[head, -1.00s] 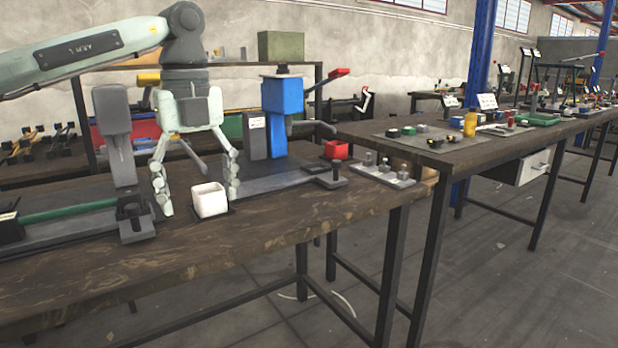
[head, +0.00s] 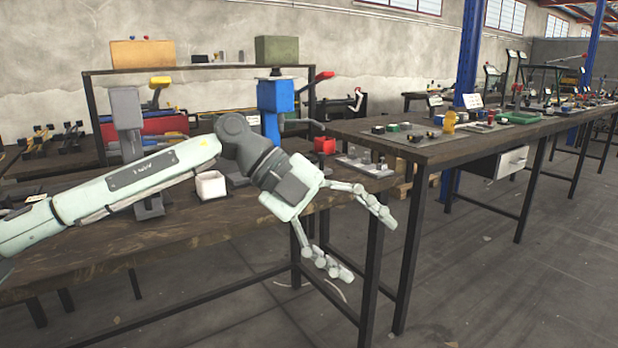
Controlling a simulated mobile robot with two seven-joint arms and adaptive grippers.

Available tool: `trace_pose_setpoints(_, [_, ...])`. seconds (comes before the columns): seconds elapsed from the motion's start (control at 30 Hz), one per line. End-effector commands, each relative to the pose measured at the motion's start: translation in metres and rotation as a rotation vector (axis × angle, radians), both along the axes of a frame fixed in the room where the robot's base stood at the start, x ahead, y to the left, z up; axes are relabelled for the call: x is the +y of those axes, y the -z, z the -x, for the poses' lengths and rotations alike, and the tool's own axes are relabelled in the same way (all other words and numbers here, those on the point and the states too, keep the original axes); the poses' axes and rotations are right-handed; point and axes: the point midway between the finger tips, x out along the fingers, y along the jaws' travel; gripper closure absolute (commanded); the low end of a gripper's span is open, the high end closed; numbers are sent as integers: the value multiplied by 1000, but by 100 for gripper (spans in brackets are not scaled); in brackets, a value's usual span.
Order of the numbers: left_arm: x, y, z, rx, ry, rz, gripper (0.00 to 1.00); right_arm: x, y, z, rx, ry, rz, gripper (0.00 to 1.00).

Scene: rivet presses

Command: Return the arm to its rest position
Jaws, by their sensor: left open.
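My left arm reaches in from the left, across the front of the near workbench (head: 130,270). Its left gripper (head: 362,245) is open and empty, with its fingers spread past the bench's right front edge, over the floor. A white square cup (head: 210,186) stands on the bench behind my forearm, apart from the fingers. The blue press (head: 276,97) stands behind my wrist, its base partly hidden. My right gripper is not in view.
A grey press (head: 127,115) stands at the left. A red box (head: 325,146) and a metal block with pegs (head: 365,163) sit near the bench's right end. A second bench (head: 450,148) with small parts extends to the right. The floor (head: 480,285) at the front right is clear.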

Motion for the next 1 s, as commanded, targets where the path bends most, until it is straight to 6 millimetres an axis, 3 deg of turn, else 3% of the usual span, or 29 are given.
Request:
trace_pose_setpoints(0.03, [-27, -7, 10, 38, -1, 165, 27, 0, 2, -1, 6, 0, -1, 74])
trace_pose_setpoints(0.1, [-54, -28, 11, 74, -48, 398, 27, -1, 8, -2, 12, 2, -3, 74])
trace_pose_setpoints(0.2, [-67, -58, -5, 131, -193, 699, 27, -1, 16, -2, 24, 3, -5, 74])
trace_pose_setpoints(0.3, [-52, -73, -39, 195, -420, 944, 27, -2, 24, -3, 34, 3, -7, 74])
trace_pose_setpoints(0.4, [-12, -60, -82, 261, -717, 1110, 27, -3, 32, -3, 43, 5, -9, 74])
trace_pose_setpoints(0.5, [42, -18, -118, 325, -1040, 1181, 27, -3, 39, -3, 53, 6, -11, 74])
trace_pose_setpoints(0.67, [121, 75, -137, 415, -1475, 1134, 27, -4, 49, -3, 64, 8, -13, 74])
trace_pose_setpoints(0.77, [165, 139, -127, 471, -1708, 1044, 27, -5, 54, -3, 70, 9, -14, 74])
trace_pose_setpoints(0.87, [204, 202, -104, 530, -1918, 919, 27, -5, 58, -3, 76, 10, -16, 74])
trace_pose_setpoints(1.0, [251, 283, -51, 614, -2165, 699, 27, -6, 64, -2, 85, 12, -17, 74])
